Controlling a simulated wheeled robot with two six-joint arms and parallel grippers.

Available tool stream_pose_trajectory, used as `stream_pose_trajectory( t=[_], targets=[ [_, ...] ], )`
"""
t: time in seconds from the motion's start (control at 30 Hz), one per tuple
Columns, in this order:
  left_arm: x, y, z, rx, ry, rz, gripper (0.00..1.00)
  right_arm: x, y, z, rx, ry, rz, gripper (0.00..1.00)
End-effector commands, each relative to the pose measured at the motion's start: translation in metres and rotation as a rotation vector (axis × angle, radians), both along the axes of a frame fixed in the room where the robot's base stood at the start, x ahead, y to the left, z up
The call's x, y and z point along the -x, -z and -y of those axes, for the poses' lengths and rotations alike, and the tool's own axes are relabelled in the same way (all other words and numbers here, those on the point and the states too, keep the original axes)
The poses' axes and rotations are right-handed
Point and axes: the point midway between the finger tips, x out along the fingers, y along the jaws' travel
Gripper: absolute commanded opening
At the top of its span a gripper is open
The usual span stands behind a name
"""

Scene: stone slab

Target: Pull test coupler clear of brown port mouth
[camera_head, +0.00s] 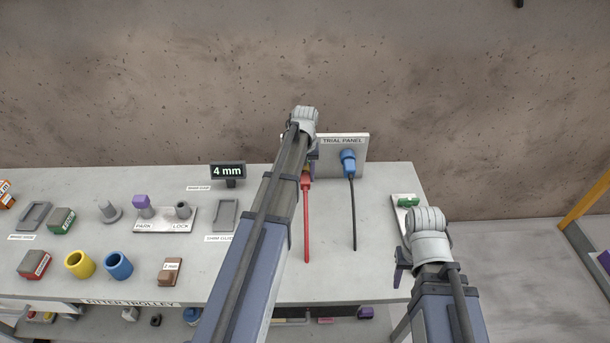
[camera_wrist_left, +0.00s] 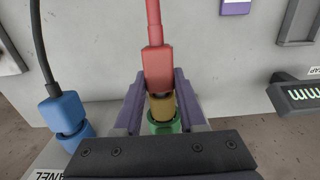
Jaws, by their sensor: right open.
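A red coupler (camera_head: 307,184) with a red cable (camera_head: 306,225) sits at the trial panel (camera_head: 355,147). In the left wrist view the red coupler (camera_wrist_left: 158,70) is in line with a brown-ochre collar (camera_wrist_left: 161,106), with a green ring (camera_wrist_left: 164,127) beyond it. The purple fingers of my left gripper (camera_wrist_left: 162,95) stand on both sides of the coupler and collar. Whether they press on it is unclear. In the head view my left arm hides most of this spot. My right gripper (camera_head: 402,265) is open and empty at the trolley's right edge.
A blue plug (camera_head: 349,162) with a dark cable is in the panel, beside the red one. A display (camera_head: 228,171) reads 4 mm. Yellow (camera_head: 79,264) and blue (camera_head: 118,266) rings and several blocks stand on the left. A green piece (camera_head: 408,202) lies near my right gripper.

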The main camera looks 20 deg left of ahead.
Motion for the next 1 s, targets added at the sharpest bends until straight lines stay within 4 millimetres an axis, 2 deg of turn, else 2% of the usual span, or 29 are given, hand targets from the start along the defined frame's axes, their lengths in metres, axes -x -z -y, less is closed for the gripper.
stream_pose_trajectory(
  t=[0.03, 0.33, 0.7, 1.0],
  targets=[
    [0.000, 0.000, 0.000, 0.000, 0.000, 0.000, 0.32, 0.000, 0.000, 0.000, 0.000, 0.000, 0.000, 0.50],
    [0.000, 0.000, 0.000, 0.000, 0.000, 0.000, 0.00, 0.000, 0.000, 0.000, 0.000, 0.000, 0.000, 0.50],
    [0.001, 0.000, 0.000, 0.000, 0.000, 0.000, 0.00, 0.000, 0.000, 0.000, 0.000, 0.000, 0.000, 0.50],
    [0.010, 0.000, 0.005, 0.000, 0.000, 0.000, 0.00, 0.000, 0.000, 0.000, 0.000, 0.000, 0.000, 0.50]
  ],
)
